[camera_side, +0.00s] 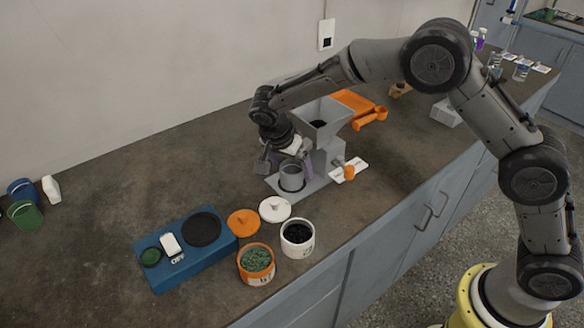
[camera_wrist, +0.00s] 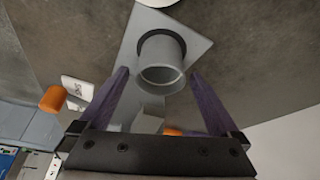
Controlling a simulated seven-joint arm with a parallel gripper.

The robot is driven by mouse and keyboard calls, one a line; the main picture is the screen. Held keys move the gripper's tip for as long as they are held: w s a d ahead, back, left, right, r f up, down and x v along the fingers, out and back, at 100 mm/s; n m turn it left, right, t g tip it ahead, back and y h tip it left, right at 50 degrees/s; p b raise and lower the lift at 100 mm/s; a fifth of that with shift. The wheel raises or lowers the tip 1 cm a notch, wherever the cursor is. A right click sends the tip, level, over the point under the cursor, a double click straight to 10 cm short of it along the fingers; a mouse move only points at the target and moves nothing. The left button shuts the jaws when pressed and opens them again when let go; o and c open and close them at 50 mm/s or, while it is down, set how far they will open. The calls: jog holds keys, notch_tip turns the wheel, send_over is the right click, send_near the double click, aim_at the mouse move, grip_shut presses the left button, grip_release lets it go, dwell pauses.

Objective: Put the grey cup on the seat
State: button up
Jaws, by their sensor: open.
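The grey cup (camera_side: 291,178) stands upright on the grey base plate (camera_side: 317,184) of the hopper stand. It also shows in the wrist view (camera_wrist: 161,50), mouth towards the camera, and looks empty. My gripper (camera_side: 285,161) is open at the cup. In the wrist view its two purple fingers (camera_wrist: 159,74) lie either side of the cup, with gaps between. A black round pad (camera_side: 202,229) on the blue box (camera_side: 185,262) is bare; it may be the seat. The box also has a white switch, a green round part and the word OFF.
A white tub (camera_side: 297,252) of black grains and an orange tub (camera_side: 257,280) of green grains stand in front. An orange lid (camera_side: 243,222) and a white lid (camera_side: 275,209) lie between box and stand. The grey hopper (camera_side: 324,120) rises behind the cup. The left counter is mostly clear.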

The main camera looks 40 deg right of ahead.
jog(key=v, duration=1.1)
jog(key=shift+d, duration=0.1)
jog(key=s+d+r+n+y, duration=0.2)
jog(key=s+d+r+n, duration=0.4)
jog(key=s+d+r, duration=0.55)
jog(key=s+d+f+n+t+y, duration=0.1)
jog(key=s+f+n+t, duration=0.1)
jog(key=s, duration=0.8)
jog(key=s+d+f+n+t+y, duration=0.1)
jog(key=s+n, duration=0.4)
jog(key=s, duration=0.5)
notch_tip(320, 180, down, 2)
jog(key=shift+s+d+f+n+t, duration=0.15)
jog(key=shift+s+d+n+t, duration=0.2)
jog(key=shift+d, duration=0.35)
jog(key=shift+c, duration=0.2)
